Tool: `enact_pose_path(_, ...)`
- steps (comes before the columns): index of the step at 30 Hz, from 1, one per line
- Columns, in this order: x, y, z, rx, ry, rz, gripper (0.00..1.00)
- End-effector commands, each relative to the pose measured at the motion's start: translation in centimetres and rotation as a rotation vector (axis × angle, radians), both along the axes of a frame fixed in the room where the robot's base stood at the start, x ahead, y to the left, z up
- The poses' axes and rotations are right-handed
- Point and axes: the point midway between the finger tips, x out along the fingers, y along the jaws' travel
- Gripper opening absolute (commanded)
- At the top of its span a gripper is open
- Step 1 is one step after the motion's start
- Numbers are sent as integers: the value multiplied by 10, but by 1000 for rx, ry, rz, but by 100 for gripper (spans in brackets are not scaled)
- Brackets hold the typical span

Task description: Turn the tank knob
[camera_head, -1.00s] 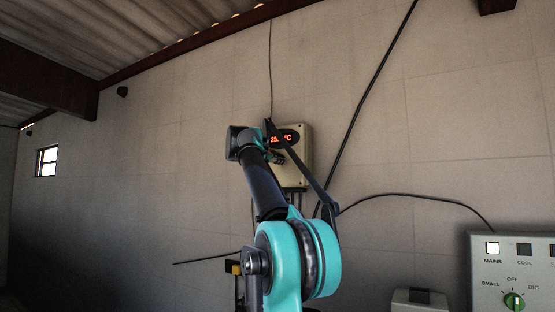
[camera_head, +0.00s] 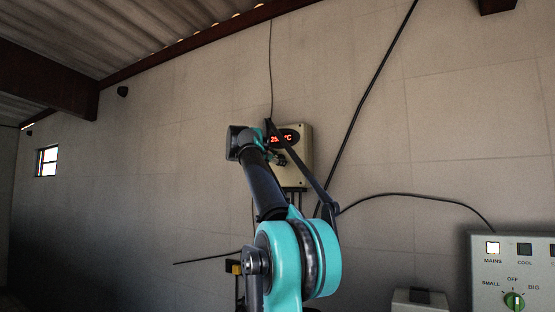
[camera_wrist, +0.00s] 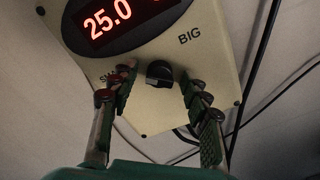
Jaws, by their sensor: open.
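The tank knob (camera_wrist: 159,74) is a small black knob on a beige control box (camera_wrist: 150,113) in the wrist view, below a red display (camera_wrist: 108,17) reading 25.0. The word BIG is to its right, and a partly hidden label is to its left. My gripper (camera_wrist: 158,87) is open, with one green-padded finger on each side of the knob. Gaps show between the fingers and the knob in the picture; I cannot tell the depth between them. In the head view the box (camera_head: 304,150) is on the wall, and my arm hides its knob.
Black cables (camera_head: 371,88) run along the wall around the box.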

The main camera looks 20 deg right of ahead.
Motion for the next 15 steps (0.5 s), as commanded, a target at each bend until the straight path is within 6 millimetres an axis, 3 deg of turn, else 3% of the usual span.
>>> enact_pose_path(8,-12,17,0,0,0,2,47)
enact_pose_path(15,-42,56,0,0,0,5,47)
